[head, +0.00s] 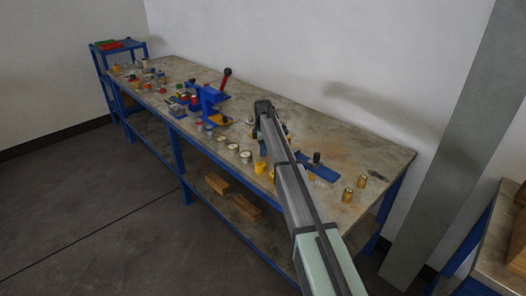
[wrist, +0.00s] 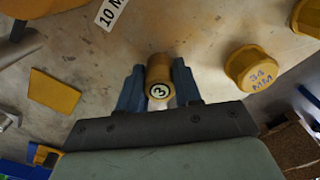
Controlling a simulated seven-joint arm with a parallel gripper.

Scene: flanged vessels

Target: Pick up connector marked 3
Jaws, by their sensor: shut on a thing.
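The connector marked 3 (wrist: 158,80) is a small brass-coloured cylinder with a round white label bearing a 3 on its end face. In the wrist view it sits between the two blue-grey fingers of my gripper (wrist: 158,88), which are shut on it. I cannot tell whether it touches the bench or is clear of it. In the head view my arm hides the connector, and my gripper (head: 264,108) is over the middle of the bench (head: 330,126).
A yellow cap marked 34 MM (wrist: 251,68) lies right of my gripper, and a flat yellow piece (wrist: 55,92) lies left. A blue press (head: 209,100) stands left on the bench. Two brass cylinders (head: 348,195) (head: 362,181) stand near the right end. White-topped pieces (head: 233,148) line the front edge.

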